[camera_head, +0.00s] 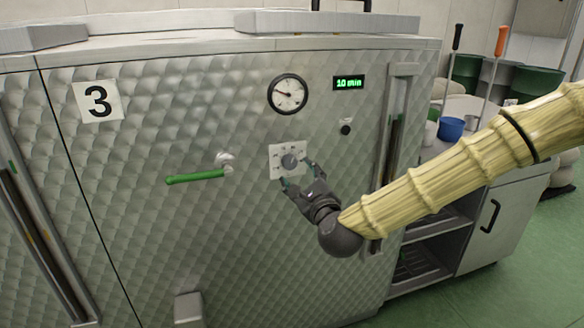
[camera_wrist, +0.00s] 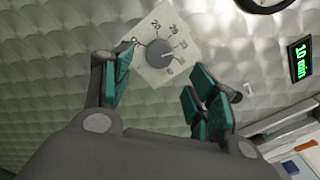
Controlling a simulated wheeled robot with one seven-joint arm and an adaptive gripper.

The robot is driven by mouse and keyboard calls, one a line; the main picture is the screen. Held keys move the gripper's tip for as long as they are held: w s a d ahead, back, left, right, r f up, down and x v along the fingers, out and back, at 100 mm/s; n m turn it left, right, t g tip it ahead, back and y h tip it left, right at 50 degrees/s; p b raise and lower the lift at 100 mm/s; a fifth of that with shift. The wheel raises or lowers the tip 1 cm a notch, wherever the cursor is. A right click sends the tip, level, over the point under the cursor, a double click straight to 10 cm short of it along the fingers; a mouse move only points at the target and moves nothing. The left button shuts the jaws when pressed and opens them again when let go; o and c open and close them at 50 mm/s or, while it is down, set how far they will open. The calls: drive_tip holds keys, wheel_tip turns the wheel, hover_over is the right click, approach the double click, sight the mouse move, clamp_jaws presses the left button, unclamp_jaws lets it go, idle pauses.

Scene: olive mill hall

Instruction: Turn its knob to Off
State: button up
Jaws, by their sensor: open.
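The grey round knob (camera_head: 288,161) sits on a white dial plate (camera_head: 276,171) on the dimpled metal front of the machine marked 3. In the wrist view the knob (camera_wrist: 160,53) has printed marks around it on the plate (camera_wrist: 152,28), among them 0, 70 and 20. The knob's pointer is too small to read. My gripper (camera_head: 298,174) is open in front of the plate, with its fingers to the lower right of the knob. In the wrist view the teal fingertips of my gripper (camera_wrist: 158,88) stand apart, and the knob shows beyond the gap, apparently untouched.
A green lever handle (camera_head: 196,176) juts out left of the dial. A round gauge (camera_head: 287,94), a green "10 min" display (camera_head: 348,83) and a small black knob (camera_head: 346,129) are above and to the right. A vertical door handle (camera_head: 393,140) stands right. A blue cup (camera_head: 450,128) is farther right.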

sight(291, 165)
drive_tip(key=x, duration=0.6)
drive_tip(key=shift+w+a, duration=0.1)
drive_tip(key=shift+w, duration=0.1)
drive_tip(key=c, duration=1)
